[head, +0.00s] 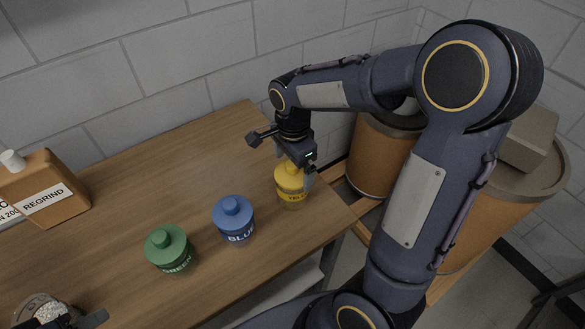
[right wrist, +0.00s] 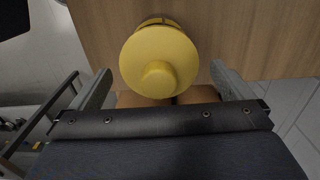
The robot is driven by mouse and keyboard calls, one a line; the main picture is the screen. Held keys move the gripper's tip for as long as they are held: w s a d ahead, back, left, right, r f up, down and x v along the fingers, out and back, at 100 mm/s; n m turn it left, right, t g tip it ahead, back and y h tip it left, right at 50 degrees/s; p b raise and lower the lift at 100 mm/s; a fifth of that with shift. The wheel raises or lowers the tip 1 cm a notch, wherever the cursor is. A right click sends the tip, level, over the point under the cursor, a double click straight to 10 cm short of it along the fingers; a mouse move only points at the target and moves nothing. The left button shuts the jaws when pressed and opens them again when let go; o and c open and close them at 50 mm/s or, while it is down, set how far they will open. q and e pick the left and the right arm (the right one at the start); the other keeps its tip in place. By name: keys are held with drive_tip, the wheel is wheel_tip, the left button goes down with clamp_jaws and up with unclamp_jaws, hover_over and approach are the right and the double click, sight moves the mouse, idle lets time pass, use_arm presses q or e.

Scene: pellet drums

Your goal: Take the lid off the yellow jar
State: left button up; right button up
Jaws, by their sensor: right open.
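The yellow jar (head: 292,195) stands upright near the right end of the wooden table. Its yellow lid (right wrist: 158,55), with a round knob, is on it and partly hidden by my gripper in the head view. My right gripper (head: 297,168) is open right above the jar, one finger showing beside the lid's right side. In the right wrist view, the lid lies between and slightly beyond the two spread fingertips (right wrist: 163,82); I cannot tell if they touch it. A dark part of what seems to be my left gripper (head: 75,320) shows at the bottom left; its jaws are unclear.
A blue jar (head: 233,222) and a green jar (head: 168,250), both lidded, stand left of the yellow one. A REGRIND bottle (head: 45,190) is at far left, a clear pellet container (head: 45,308) at bottom left. Large drums (head: 372,160) stand beyond the table's right edge. The table's back middle is bare.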

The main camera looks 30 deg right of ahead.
drive_tip(key=shift+f, duration=0.1)
drive_tip(key=c, duration=0.9)
